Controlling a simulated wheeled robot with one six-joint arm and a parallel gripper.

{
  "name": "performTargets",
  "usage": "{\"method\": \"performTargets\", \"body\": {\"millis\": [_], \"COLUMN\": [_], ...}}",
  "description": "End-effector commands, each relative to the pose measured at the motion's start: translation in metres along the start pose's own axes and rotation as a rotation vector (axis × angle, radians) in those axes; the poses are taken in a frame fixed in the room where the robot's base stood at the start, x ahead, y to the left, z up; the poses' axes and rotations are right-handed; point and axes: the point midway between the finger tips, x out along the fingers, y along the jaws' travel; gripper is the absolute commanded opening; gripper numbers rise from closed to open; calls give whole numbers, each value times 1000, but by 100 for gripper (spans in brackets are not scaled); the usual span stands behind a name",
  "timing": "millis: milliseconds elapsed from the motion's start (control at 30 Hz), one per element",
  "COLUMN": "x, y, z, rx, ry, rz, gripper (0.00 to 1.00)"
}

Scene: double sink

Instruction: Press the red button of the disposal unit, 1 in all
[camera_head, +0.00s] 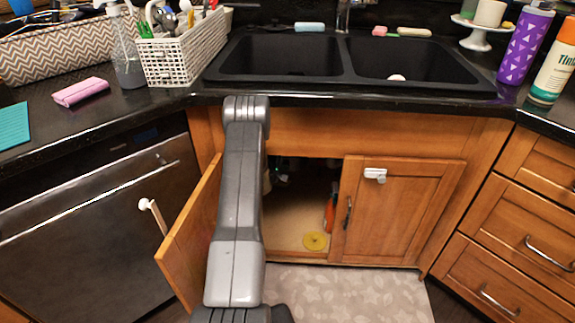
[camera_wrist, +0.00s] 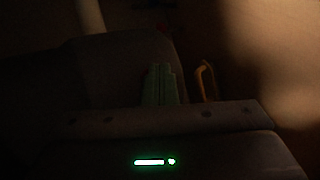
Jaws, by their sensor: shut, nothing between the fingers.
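My gripper (camera_wrist: 160,70) shows in the wrist view as two pale green fingers side by side, shut and empty, pointing into the dark. Ahead of it is a large dark rounded shape (camera_wrist: 100,70), perhaps the disposal unit; it is too dim to be sure. A faint reddish patch near the top middle may be the red button, but I cannot tell, nor whether the fingers touch anything. In the head view my arm reaches down to the open sink cabinet (camera_head: 300,238), and my gripper is hidden behind it.
The left cabinet door (camera_head: 192,243) stands open beside my arm; the right door (camera_head: 395,212) is shut. A yellow loop (camera_wrist: 206,80) is right of my fingers. The double sink (camera_head: 290,55) is above.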

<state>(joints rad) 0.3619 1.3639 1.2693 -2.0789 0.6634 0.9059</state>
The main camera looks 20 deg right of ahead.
Motion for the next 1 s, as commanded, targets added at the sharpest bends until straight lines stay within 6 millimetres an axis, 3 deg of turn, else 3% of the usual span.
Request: {"method": "performTargets", "body": {"millis": [1000], "x": [-13], "y": [-9], "z": [9], "rx": [1], "ry": [0], "rz": [0], "gripper": [0]}}
